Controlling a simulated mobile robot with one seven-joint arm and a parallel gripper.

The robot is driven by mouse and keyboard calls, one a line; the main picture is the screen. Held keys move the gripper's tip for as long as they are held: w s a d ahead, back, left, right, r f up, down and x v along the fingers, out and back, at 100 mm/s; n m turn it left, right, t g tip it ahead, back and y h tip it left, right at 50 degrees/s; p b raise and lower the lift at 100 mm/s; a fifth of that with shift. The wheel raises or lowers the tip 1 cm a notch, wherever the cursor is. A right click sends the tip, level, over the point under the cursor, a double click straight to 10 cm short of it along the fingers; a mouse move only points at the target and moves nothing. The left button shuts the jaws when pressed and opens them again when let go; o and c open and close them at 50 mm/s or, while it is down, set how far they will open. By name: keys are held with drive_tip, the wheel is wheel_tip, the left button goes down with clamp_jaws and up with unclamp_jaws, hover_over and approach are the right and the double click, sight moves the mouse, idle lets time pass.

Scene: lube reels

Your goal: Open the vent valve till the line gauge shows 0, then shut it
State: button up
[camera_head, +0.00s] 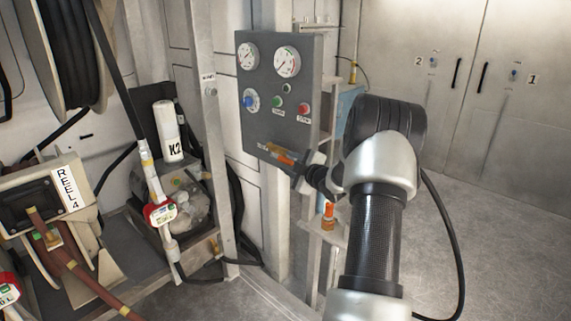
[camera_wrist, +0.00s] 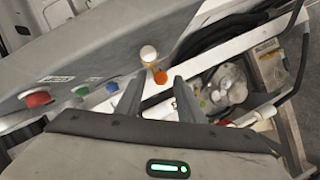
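The grey control panel (camera_head: 262,115) carries two round white gauges, a left one (camera_head: 248,56) and a larger right one (camera_head: 287,62). Their labels and readings are too small to tell. An orange fitting (camera_head: 283,155) sits at the panel's lower edge, probably the vent valve. In the wrist view, an orange part (camera_wrist: 160,77) with a pale round end beside it lies just beyond the fingertips, roughly between them. My gripper (camera_head: 304,172) is at the panel's lower right, close to the orange fitting. In the wrist view my gripper (camera_wrist: 157,88) has its fingers apart with nothing clearly between them.
A blue knob (camera_head: 250,101), a green button (camera_head: 277,102) and a red button (camera_head: 304,109) are on the panel above. An orange-topped bottle (camera_head: 328,212) stands on a small shelf below.

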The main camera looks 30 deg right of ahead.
sight(281, 159)
drive_tip(key=shift+x, duration=1.45)
drive_tip(key=shift+c, duration=0.5)
clamp_jaws()
